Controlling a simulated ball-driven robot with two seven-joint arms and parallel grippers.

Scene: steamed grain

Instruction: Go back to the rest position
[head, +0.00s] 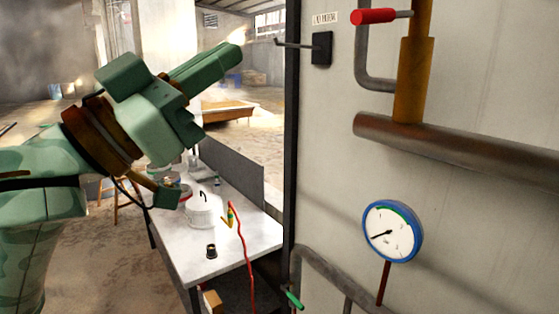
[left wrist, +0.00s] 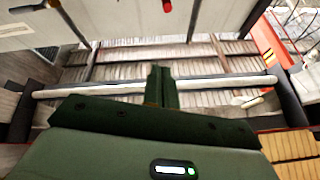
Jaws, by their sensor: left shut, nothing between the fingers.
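My left gripper (head: 213,66) is raised at the upper left of the head view, pointing up and to the right. Its fingers are together with nothing between them. In the left wrist view the shut fingers (left wrist: 159,84) stand up in the middle, in front of a pale horizontal bar. In the head view the gripper is apart from the wall and above the table. My right gripper is in neither view.
A white table (head: 237,250) below holds a white pot (head: 200,211) and small items. At right a pale wall panel (head: 455,60) carries a thick pipe (head: 465,150), a red-handled valve (head: 373,16) and a blue-rimmed gauge (head: 393,231). A red hose (head: 242,256) hangs over the table edge.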

